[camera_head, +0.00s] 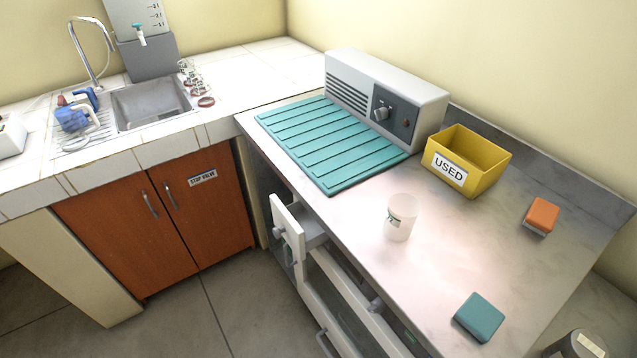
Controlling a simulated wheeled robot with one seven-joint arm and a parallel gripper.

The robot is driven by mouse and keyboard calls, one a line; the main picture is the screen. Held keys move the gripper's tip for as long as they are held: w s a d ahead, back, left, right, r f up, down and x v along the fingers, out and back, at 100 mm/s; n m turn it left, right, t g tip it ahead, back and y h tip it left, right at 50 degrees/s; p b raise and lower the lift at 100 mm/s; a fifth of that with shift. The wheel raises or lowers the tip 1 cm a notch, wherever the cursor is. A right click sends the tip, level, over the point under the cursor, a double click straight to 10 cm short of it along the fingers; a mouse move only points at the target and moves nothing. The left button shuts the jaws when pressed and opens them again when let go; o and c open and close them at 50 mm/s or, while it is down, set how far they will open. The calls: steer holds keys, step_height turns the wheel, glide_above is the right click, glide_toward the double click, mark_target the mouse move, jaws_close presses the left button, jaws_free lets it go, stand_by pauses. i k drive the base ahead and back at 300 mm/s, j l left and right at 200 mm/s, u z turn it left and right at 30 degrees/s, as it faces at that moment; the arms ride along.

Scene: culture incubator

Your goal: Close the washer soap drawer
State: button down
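The washer soap drawer looks to be the small drawer with a white front (287,232) under the left end of the metal worktop. It stands open, pulled out to the left, and part of its grey inside (312,234) shows. A knob (279,232) sits on its front. The white-framed appliance (345,302) below and beside it has another knob or handle to the right. The worktop edge hides part of the drawer. My gripper is not in view.
On the worktop (440,260) are a teal ribbed mat, a grey control box (385,95), a yellow "USED" bin (468,160), a white cup (401,217), and orange and teal blocks. The floor (215,310) before the drawer is clear. Brown cabinet doors (165,225) stand left.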

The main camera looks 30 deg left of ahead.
mark_target(300, 230)
steer(key=i+j+u, duration=0.3)
steer(key=j+u, duration=0.15)
steer(key=i+j+u, duration=0.35)
steer(key=j+u, duration=0.15)
